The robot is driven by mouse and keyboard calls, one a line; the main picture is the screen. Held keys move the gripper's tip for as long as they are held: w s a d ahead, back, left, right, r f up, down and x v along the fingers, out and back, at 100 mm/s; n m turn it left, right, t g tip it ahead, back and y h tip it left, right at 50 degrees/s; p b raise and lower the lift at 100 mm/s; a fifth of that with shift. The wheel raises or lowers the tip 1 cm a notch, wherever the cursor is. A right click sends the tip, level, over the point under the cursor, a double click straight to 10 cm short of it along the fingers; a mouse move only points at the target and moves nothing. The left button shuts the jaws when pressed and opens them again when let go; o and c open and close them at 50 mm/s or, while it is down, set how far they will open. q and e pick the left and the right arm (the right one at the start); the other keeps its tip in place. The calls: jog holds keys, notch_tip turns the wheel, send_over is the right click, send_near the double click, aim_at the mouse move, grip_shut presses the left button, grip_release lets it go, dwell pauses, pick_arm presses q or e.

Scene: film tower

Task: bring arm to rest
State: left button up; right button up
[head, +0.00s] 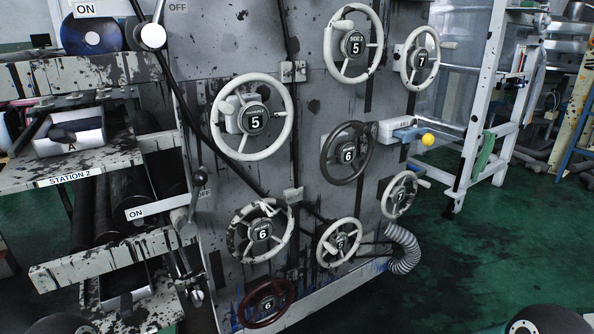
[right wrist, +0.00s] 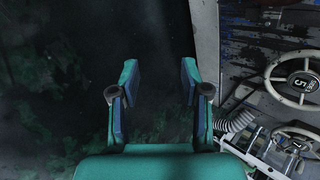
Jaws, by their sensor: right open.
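My right gripper (right wrist: 159,76) shows in the right wrist view, with its two green and blue fingers spread apart. Nothing is between the fingers, and only dark, green-stained floor (right wrist: 60,110) shows beyond them. The grey panel with handwheels stands to the right of the fingers in that view, apart from them. Neither gripper shows in the head view. Dark rounded parts at its bottom corners appear to be my own arms. My left gripper is not seen in any view.
A grey panel (head: 315,110) with several handwheels fills the middle of the head view. A station rack (head: 90,160) with levers stands at left. A corrugated hose (head: 405,250) lies below. Green floor (head: 490,240) at right is clear.

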jog(key=s+f+n+g, duration=0.4)
jog(key=s+n, duration=0.2)
jog(key=s, duration=0.4)
jog(key=s+f+n+g, duration=0.35)
jog(key=s+n, duration=0.25)
jog(key=s, duration=0.4)
notch_tip(320, 180, up, 37)
jog(key=p, duration=3.7)
jog(key=shift+w+n+p, duration=0.25)
jog(key=shift+n+p, duration=0.05)
jog(key=shift+p, duration=0.05)
jog(key=shift+f+t, duration=0.1)
jog(key=shift+t, duration=0.15)
